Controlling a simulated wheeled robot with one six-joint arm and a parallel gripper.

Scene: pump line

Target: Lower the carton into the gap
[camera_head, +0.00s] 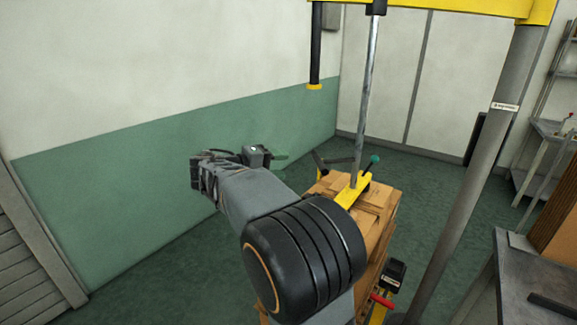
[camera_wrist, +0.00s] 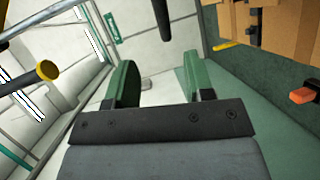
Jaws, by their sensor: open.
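Brown cartons (camera_head: 382,202) stand close together in a stack right of my arm. A yellow lifting tool (camera_head: 346,196) on a steel rod (camera_head: 366,90) rests on or just above the top of them. It has a handle with a teal knob (camera_head: 374,159). I cannot tell which carton it holds, and the gap cannot be made out. My arm hides the near left of the stack. My gripper (camera_wrist: 160,82) is open and empty, its green fingers apart. In the head view it is left of the stack, well away from it. Cartons also show at the upper right of the wrist view (camera_wrist: 286,28).
A yellow overhead beam (camera_head: 430,6) sits on a grey post (camera_head: 480,170) right of the stack. A black hanging tube (camera_head: 316,45) ends in yellow. A red handle (camera_head: 382,300) is low beside the stack. A grey table (camera_head: 540,285) stands right. Floor behind is clear.

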